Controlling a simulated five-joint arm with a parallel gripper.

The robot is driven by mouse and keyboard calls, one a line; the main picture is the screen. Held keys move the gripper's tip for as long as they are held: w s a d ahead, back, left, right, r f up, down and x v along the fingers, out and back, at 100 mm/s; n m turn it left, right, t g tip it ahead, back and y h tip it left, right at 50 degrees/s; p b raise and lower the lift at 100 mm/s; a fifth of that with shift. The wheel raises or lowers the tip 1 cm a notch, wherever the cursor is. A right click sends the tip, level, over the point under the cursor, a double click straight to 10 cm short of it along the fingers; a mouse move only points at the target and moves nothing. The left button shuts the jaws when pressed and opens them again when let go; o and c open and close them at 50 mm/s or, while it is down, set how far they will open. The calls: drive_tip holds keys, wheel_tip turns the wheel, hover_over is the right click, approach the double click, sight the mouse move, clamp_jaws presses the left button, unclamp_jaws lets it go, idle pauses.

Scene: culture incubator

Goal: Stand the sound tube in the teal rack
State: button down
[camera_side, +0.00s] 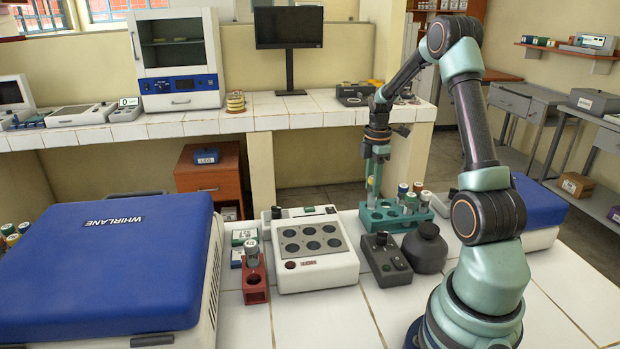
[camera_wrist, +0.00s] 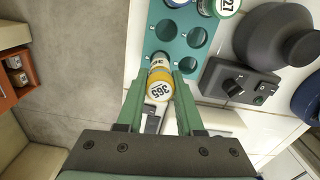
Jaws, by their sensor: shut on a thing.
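The tube (camera_side: 372,187) hangs upright at the left end of the teal rack (camera_side: 385,222). In the wrist view the fingers (camera_wrist: 156,98) stand on either side of its cap, at the edge of the teal rack (camera_wrist: 172,60). I cannot tell whether its lower end is in a hole. Several capped tubes (camera_side: 410,197) stand in the rack's right part. The wrist view shows several empty holes.
A red rack (camera_side: 256,292) holds a grey-capped tube (camera_side: 252,254). A white block with round wells (camera_side: 315,262), a dark control box (camera_side: 385,258) and a dark round bottle (camera_side: 425,248) stand close by. A blue-lidded centrifuge (camera_side: 110,250) fills the left.

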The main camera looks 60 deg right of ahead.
sight(370, 209)
drive_tip(key=shift+f, duration=1.55)
drive_tip(key=shift+c, duration=0.7)
unclamp_jaws()
drive_tip(key=shift+r, duration=0.1)
drive_tip(key=shift+r, duration=3.65)
